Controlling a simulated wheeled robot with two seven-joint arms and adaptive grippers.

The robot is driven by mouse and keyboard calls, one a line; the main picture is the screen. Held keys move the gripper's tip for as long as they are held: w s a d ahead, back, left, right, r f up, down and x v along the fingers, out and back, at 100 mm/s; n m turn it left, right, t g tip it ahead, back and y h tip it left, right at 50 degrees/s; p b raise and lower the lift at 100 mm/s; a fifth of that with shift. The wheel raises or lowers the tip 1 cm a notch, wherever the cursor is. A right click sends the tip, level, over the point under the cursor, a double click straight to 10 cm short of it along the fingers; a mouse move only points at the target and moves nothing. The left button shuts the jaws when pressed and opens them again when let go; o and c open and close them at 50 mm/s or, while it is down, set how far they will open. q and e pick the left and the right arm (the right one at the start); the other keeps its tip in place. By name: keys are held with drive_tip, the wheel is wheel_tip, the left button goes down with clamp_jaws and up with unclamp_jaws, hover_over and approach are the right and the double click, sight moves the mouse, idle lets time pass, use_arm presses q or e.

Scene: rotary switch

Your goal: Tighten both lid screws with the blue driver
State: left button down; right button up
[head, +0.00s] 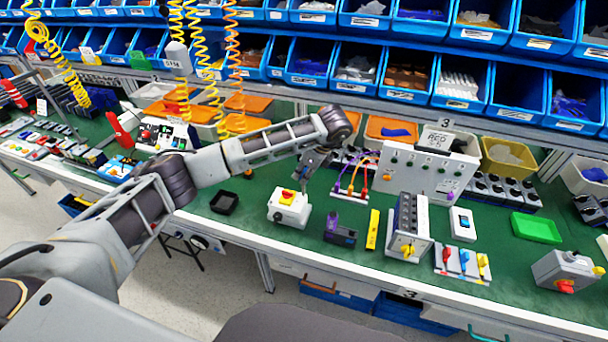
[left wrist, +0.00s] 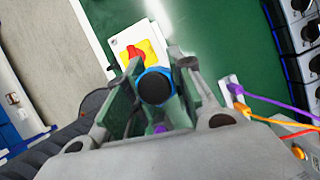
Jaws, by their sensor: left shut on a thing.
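The rotary switch box (head: 289,209), white with a yellow plate and red knob, stands on the green bench mat. The switch box also shows in the left wrist view (left wrist: 117,44), just beyond my fingers. My left gripper (head: 304,176) hangs above and slightly right of the box. In the left wrist view, my left gripper (left wrist: 157,75) is shut on the blue driver (left wrist: 155,86), seen end-on as a black cap with a blue rim. The driver's tip is hidden, so I cannot tell whether it touches the lid. The lid screws are too small to make out. My right gripper is not in view.
A black tray (head: 224,202) lies left of the box. A purple and black device (head: 340,233) and a yellow block (head: 373,230) lie to its right. A grey test panel (head: 425,168) with orange and purple cables stands behind. Coiled yellow hoses (head: 202,70) hang at the back left.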

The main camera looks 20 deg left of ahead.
use_arm(q)
drive_tip(key=shift+m+t+b, duration=0.6)
drive_tip(key=shift+m+b, duration=0.15)
drive_tip(key=shift+m, duration=0.85)
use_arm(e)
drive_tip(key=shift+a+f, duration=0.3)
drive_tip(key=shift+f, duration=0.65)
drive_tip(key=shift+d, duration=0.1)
